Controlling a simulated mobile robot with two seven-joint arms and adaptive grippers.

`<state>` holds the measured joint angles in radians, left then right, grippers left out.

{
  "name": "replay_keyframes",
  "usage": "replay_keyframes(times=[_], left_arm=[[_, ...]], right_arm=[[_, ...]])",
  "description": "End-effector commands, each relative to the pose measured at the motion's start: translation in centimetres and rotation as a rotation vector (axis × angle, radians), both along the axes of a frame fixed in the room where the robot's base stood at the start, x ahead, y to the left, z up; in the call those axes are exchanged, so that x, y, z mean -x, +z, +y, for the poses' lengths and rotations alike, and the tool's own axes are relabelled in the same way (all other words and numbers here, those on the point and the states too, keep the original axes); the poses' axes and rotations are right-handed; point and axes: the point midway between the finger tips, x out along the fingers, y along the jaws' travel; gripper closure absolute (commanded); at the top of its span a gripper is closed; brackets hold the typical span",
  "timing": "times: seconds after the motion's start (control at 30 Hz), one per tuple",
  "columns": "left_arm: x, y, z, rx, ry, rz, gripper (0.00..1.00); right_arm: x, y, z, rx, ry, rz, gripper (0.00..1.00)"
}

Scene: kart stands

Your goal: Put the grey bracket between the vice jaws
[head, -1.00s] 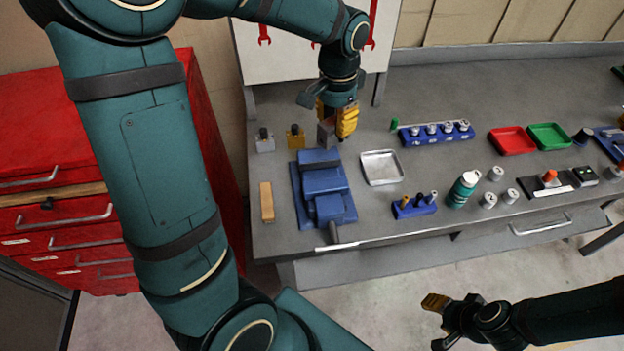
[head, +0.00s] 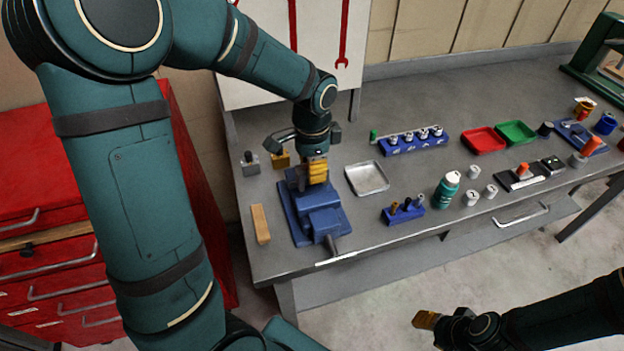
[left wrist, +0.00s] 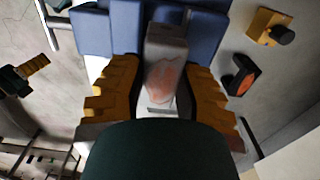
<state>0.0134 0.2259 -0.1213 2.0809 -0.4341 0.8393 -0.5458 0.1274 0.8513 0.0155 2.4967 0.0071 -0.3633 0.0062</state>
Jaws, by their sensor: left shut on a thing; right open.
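The grey bracket (left wrist: 166,62) is held between the two yellow fingers of my left gripper (left wrist: 160,92) in the left wrist view. In the head view my left gripper (head: 317,170) points down over the back part of the blue vice (head: 322,222) and hides the bracket. In the left wrist view the vice's blue blocks (left wrist: 104,32) show on both sides of the bracket's far end. I cannot tell whether the bracket is down between the jaws or just above them. My right gripper (head: 428,320) is open and empty, off the bench at lower right.
A wooden block (head: 260,224) lies left of the vice. A metal tray (head: 367,178) and a blue holder (head: 403,211) are to the right. A green bottle (head: 446,189) stands further right.

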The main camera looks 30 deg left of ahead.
Motion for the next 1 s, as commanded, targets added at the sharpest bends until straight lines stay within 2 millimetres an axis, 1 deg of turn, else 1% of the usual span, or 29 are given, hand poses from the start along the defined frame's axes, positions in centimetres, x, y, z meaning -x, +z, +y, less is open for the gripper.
replay_keyframes(times=[0.07,0.2,0.3,0.57,0.7,0.73,0.77,1.0], left_arm=[[0.0,-0.7,0.0,0.000,0.000,0.001,1.00],[0.1,-2.6,0.0,0.000,0.000,0.003,1.00],[0.0,-3.5,0.0,0.000,0.002,0.001,1.00],[0.0,-3.5,0.0,0.000,0.002,-0.001,1.00],[0.0,-4.0,0.0,0.001,0.002,-0.001,1.00],[0.0,-3.9,0.0,0.000,0.002,0.000,0.53],[0.0,-3.9,0.0,0.000,0.002,0.000,0.43],[0.0,-3.9,0.0,0.000,0.002,0.000,0.42]], right_arm=[[0.1,-0.2,0.0,0.000,0.001,0.001,0.53],[0.2,-0.6,0.0,-0.001,0.004,0.004,0.53],[0.2,-0.7,0.0,-0.002,0.004,0.006,0.53],[0.2,-0.7,0.0,-0.002,0.004,0.006,0.53],[0.3,-1.0,0.1,-0.002,0.006,0.007,0.53],[0.3,-0.9,0.1,-0.002,0.006,0.007,0.53],[0.3,-0.9,0.1,-0.002,0.006,0.007,0.53],[0.3,-0.9,0.1,-0.002,0.006,0.006,0.53]])
